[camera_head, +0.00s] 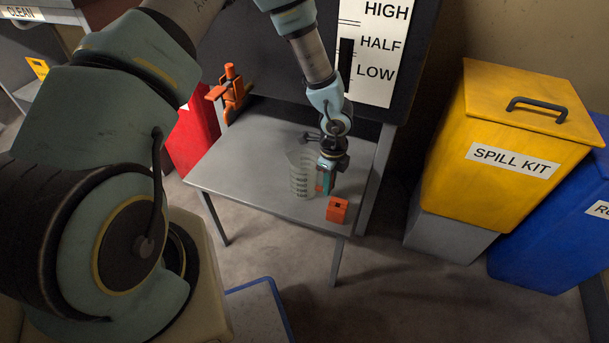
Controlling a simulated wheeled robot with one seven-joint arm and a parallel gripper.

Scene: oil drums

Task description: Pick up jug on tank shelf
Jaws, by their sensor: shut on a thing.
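A clear jug (301,175) with dark measuring marks stands upright on the grey metal shelf (240,165) in front of the tank. My gripper (325,183) points down at the jug's right side and is shut on it, seemingly at the handle. The fingers hide the handle, so the exact grip is unclear. The jug's base appears to be at the shelf surface; I cannot tell whether there is a gap.
An orange block (337,209) sits at the shelf's front right, close to my gripper. An orange valve (231,92) is at the back left. The tank gauge board (370,50) stands behind. A yellow spill kit bin (505,150) and a blue bin (555,235) are right.

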